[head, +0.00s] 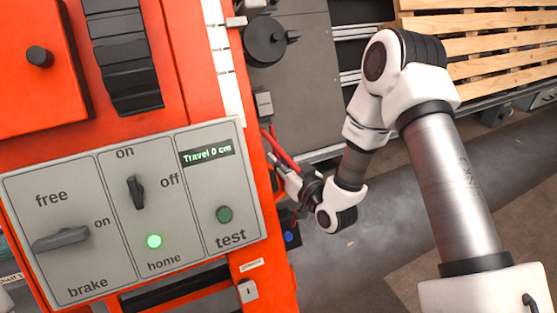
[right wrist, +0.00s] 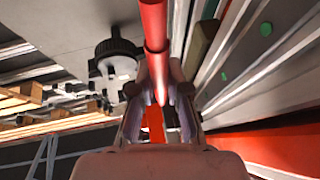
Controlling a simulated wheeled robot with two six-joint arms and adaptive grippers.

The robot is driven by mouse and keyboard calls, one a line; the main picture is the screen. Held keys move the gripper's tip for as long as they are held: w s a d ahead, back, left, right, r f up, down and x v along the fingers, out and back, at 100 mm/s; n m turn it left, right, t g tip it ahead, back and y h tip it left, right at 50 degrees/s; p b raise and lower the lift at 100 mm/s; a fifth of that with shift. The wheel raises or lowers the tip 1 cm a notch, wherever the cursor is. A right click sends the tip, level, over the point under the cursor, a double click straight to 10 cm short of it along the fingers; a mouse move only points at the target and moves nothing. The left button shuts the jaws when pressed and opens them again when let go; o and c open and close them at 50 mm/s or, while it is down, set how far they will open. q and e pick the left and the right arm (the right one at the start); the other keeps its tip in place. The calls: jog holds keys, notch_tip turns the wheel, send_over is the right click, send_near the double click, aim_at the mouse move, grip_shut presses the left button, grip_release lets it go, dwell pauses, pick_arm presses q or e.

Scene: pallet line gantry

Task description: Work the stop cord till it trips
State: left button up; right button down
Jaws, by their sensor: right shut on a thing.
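The stop cord is a red cord (right wrist: 153,30) that runs down from the top of the right wrist view to between my gripper's fingers. In the head view a red length of it (head: 284,150) shows beside the right edge of the orange machine. My right gripper (right wrist: 159,100) is shut on the cord. In the head view the gripper (head: 280,172) reaches in from the right, just past the panel's edge, and its fingertips are partly hard to make out. My left gripper is not in view.
A grey control panel (head: 185,150) on the orange machine reads "Travel 0 cm", with a lit green home lamp (head: 154,241), a switch and a brake lever (head: 62,239). A black round knob (head: 265,40) stands above the gripper. Wooden pallets (head: 490,45) lie at the back right.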

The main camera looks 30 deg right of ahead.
jog(key=c, duration=1.1)
grip_release()
jog(key=shift+s, duration=0.1)
jog(key=shift+c, duration=0.2)
jog(key=s, duration=0.7)
jog(key=shift+s+d, duration=0.25)
jog(key=shift+d, duration=0.1)
